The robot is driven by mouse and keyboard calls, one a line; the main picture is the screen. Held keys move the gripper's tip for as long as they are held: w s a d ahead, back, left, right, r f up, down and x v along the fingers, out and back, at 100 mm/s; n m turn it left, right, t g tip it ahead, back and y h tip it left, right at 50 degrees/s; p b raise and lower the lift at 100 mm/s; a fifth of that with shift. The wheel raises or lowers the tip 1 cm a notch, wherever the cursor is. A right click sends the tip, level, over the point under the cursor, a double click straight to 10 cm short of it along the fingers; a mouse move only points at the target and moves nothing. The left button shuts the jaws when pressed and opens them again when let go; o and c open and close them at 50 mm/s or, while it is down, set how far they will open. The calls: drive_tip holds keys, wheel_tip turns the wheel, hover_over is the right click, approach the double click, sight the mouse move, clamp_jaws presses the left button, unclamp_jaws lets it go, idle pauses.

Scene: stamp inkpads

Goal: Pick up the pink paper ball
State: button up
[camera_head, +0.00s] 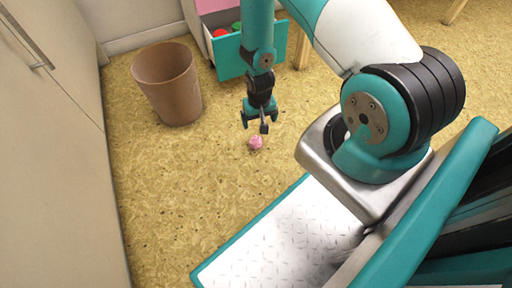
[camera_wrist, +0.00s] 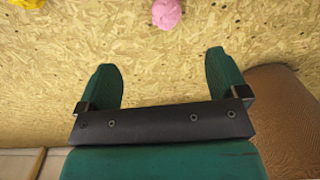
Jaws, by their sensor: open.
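The pink paper ball (camera_head: 256,143) lies on the speckled floor, just below my gripper (camera_head: 255,125) in the head view. My gripper points down and is open and empty. In the wrist view the pink paper ball (camera_wrist: 167,13) is at the top edge, partly cut off. It lies beyond the fingertips of my gripper (camera_wrist: 163,68) and is not between the fingers.
A brown bin (camera_head: 167,84) stands on the floor to the left of my gripper; it also shows in the wrist view (camera_wrist: 285,125). An open teal drawer (camera_head: 232,62) holds red and green things. A yellow thing (camera_wrist: 27,3) is at the wrist view's top left. A cabinet (camera_head: 50,150) bounds the left.

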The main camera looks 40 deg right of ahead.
sight(256, 139)
wheel_tip(256, 139, down, 11)
drive_tip(key=b, duration=0.6)
drive_tip(key=shift+r, duration=0.2)
drive_tip(key=f+b, duration=0.3)
drive_tip(key=w+f+b, duration=0.1)
drive_tip(key=f+b, duration=0.1)
drive_tip(key=shift+a+f, duration=0.15)
drive_tip(key=shift+a, duration=0.15)
drive_tip(key=c, duration=1)
